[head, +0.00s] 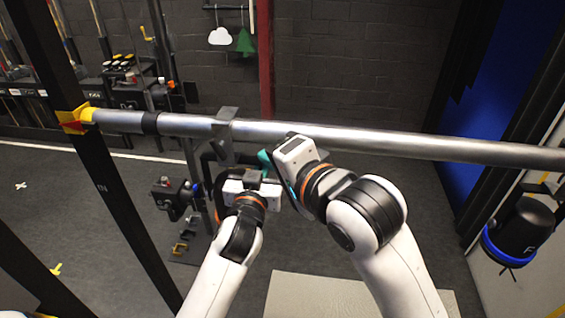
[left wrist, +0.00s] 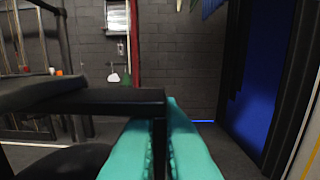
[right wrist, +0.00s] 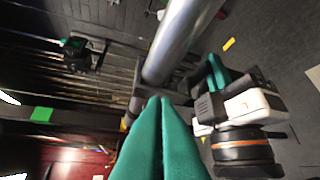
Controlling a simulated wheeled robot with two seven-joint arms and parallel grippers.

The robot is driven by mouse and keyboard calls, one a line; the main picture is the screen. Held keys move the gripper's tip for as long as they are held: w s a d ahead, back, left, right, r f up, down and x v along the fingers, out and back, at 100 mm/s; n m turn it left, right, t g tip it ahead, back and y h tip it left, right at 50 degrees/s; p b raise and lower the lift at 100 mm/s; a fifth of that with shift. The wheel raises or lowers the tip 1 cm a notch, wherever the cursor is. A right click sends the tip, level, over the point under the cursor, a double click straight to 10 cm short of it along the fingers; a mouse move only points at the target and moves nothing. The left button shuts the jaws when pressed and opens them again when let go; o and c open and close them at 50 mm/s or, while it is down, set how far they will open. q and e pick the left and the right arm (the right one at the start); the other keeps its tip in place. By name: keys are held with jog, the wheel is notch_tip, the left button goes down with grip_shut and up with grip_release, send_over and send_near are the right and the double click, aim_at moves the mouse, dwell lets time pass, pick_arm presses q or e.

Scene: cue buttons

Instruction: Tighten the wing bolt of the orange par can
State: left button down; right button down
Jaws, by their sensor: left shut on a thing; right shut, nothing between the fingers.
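A dark clamp (head: 226,126) sits around the horizontal metal pipe (head: 380,142). A black frame (left wrist: 110,101) hangs below it. My left gripper (head: 262,174) is below the pipe, its teal fingers shut on a black bar of this frame in the left wrist view (left wrist: 162,110). My right gripper (head: 266,158) is just under the pipe, right of the clamp. Its teal fingertips (right wrist: 166,100) are shut together with nothing between them, close to the clamp in the right wrist view. I cannot make out the wing bolt or an orange band on a can; my grippers cover that area.
A black can with a blue band (head: 515,232) hangs at the right. A yellow piece (head: 75,118) is at the pipe's left end, by a dark upright post. A stand with dark gear (head: 172,197) is behind on the floor. A pale mat (head: 310,295) lies below my arms.

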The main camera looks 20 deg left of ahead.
jog(key=v, duration=0.4)
jog(key=n+g+h, duration=0.3)
jog(key=n+g, duration=0.1)
jog(key=n, duration=0.1)
send_near(220, 147)
jog(key=d+f, duration=0.1)
jog(key=d, duration=0.1)
notch_tip(220, 147, up, 6)
jog(key=w+d+n+g+h, duration=0.1)
jog(key=w+n+h, duration=0.1)
jog(key=h, duration=0.2)
jog(key=x, duration=0.9)
jog(key=shift+s+d+f, duration=0.1)
jog(key=shift+s+d, duration=0.05)
jog(key=shift+s, duration=0.1)
jog(key=shift+s+a+f, duration=0.1)
jog(key=shift+a+f, duration=0.25)
jog(key=shift+a, duration=0.25)
jog(key=shift+s+a+f, duration=0.1)
jog(key=shift+a+f, duration=0.2)
jog(key=shift+a, duration=0.3)
jog(key=shift+s+a+f, duration=0.1)
jog(key=shift+a+f, duration=0.25)
jog(key=shift+a, duration=0.25)
jog(key=shift+f+g, duration=0.15)
jog(key=shift+g, duration=0.15)
